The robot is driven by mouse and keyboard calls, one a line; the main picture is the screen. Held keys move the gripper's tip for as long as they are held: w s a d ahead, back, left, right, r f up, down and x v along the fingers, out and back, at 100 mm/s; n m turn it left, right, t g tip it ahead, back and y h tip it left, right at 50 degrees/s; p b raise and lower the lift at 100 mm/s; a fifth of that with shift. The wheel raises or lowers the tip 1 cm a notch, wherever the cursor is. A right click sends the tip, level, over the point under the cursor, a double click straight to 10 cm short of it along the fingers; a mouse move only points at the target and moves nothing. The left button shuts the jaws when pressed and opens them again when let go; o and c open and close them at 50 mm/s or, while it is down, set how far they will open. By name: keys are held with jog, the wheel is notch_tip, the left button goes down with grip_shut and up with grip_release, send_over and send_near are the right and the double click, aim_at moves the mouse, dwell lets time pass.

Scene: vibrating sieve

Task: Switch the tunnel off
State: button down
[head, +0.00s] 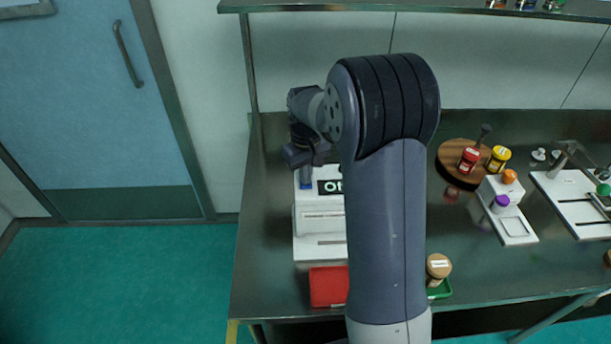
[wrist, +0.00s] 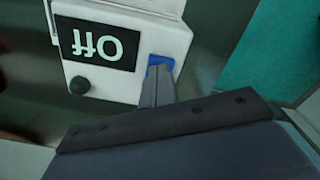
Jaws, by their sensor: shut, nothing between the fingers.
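The tunnel is a white machine (head: 315,222) on the steel bench, partly hidden behind my arm. Its dark display reads "Off" upside down in the wrist view (wrist: 95,43); in the head view the display (head: 330,187) is partly covered. A blue button (wrist: 160,60) sits beside the display, and a dark round knob (wrist: 79,85) is near the same edge. My gripper (wrist: 160,71) is shut and empty, its fingertips right at the blue button. I cannot tell whether they touch it.
A red box (head: 329,286) stands in front of the machine. A brown-lidded jar (head: 438,267) is right of my arm. A round wooden stand (head: 453,154) with jars and a white stand (head: 515,224) are farther right. A shelf (head: 440,5) runs above the bench.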

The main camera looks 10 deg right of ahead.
notch_tip(320, 180, up, 7)
jog(key=p, duration=0.5)
jog(key=shift+f, duration=0.1)
dwell(0.4)
notch_tip(320, 180, down, 7)
jog(key=b, duration=0.5)
jog(key=shift+r, duration=0.2)
